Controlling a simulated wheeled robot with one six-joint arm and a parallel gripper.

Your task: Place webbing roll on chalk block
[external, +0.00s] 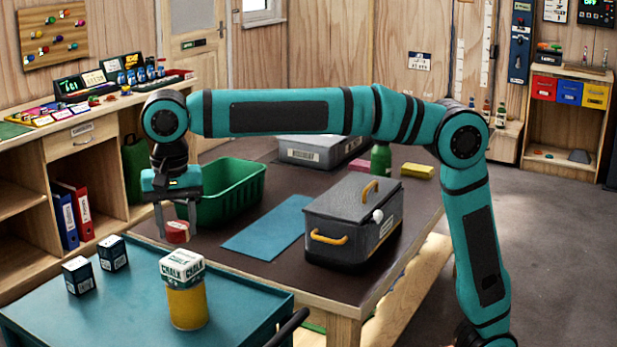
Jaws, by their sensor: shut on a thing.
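My gripper (177,228) points down and is shut on a small red roll with a pale side, the webbing roll (177,233). It holds the roll in the air, seen in front of the brown table and near the green crate's lower left. The chalk block (182,266), white and green with CHALK lettering, sits on top of a yellow cylinder (188,306) on the teal table (245,297). In the picture the roll is just above the block, with a gap between them; their depth difference is hard to tell.
The brown table (215,250) holds a green crate (232,193), a blue mat (263,230), a dark lidded case (352,222), a green bottle (381,160) and a grey box (318,152).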

